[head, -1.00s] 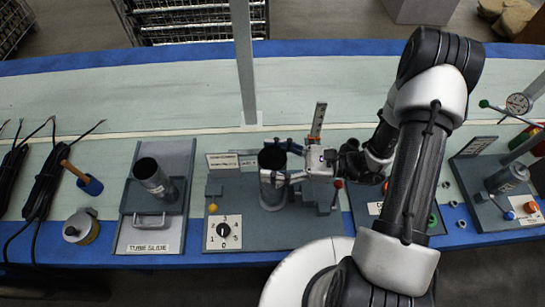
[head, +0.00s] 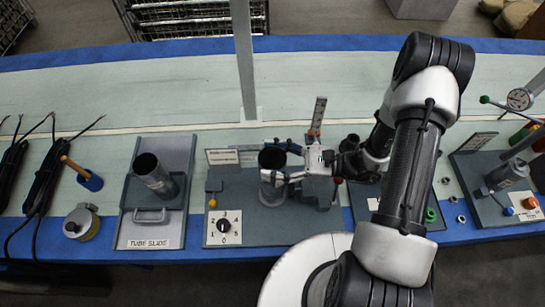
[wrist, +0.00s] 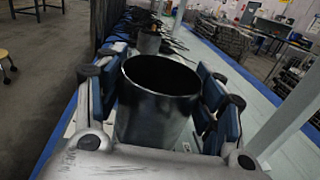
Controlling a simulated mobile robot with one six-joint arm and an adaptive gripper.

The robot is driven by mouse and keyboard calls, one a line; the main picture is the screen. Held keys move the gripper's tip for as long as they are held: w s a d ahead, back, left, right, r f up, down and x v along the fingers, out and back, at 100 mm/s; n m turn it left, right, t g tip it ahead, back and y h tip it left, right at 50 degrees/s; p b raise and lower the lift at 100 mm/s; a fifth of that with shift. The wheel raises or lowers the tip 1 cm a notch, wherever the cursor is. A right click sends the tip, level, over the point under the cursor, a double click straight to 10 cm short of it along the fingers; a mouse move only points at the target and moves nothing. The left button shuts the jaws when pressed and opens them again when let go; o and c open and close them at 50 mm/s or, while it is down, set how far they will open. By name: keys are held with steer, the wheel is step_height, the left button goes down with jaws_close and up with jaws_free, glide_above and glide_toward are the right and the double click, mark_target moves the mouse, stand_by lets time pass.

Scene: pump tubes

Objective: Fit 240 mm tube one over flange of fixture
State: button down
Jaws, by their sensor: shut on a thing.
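A dark grey, open-topped tube (head: 271,161) stands about upright over the middle fixture plate (head: 240,228) in the head view. My gripper (head: 272,177) is shut around its side, with the arm reaching in from the right. In the wrist view the same tube (wrist: 155,108) sits between the blue-padded fingers of my gripper (wrist: 158,100), its dark mouth facing up. A pale round part (head: 271,198) shows at the tube's lower end. The flange is hidden, so I cannot tell whether the tube is seated over it.
Another tube (head: 153,175) stands on the tray marked TUBE SLIDE (head: 150,242). A numbered dial (head: 223,227) is at the fixture's front. An upright scale (head: 317,117) stands close behind my gripper. A grey post (head: 244,60) rises behind. The bench's back strip is clear.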

steer(key=shift+f, duration=0.2)
steer(key=shift+c, duration=1.7)
jaws_free()
steer(key=s+d, duration=0.2)
steer(key=d, duration=1)
steer(key=shift+a, duration=0.1)
steer(key=s+r+n+h, duration=0.3)
steer(key=r+n+h, duration=0.3)
steer(key=r, duration=0.1)
steer(key=s+r+n+t+h, duration=0.1)
steer(key=s+r+n+h, duration=0.3)
steer(key=r+n+h, duration=0.2)
steer(key=s+a+r+n+t+h, duration=0.1)
steer(key=s+r+n+h, duration=0.3)
steer(key=r+n, duration=0.3)
step_height(320, 180, up, 3)
steer(key=shift+s+r+n+h, duration=0.1)
steer(key=shift+s+n+h, duration=0.25)
steer(key=shift+h, duration=0.55)
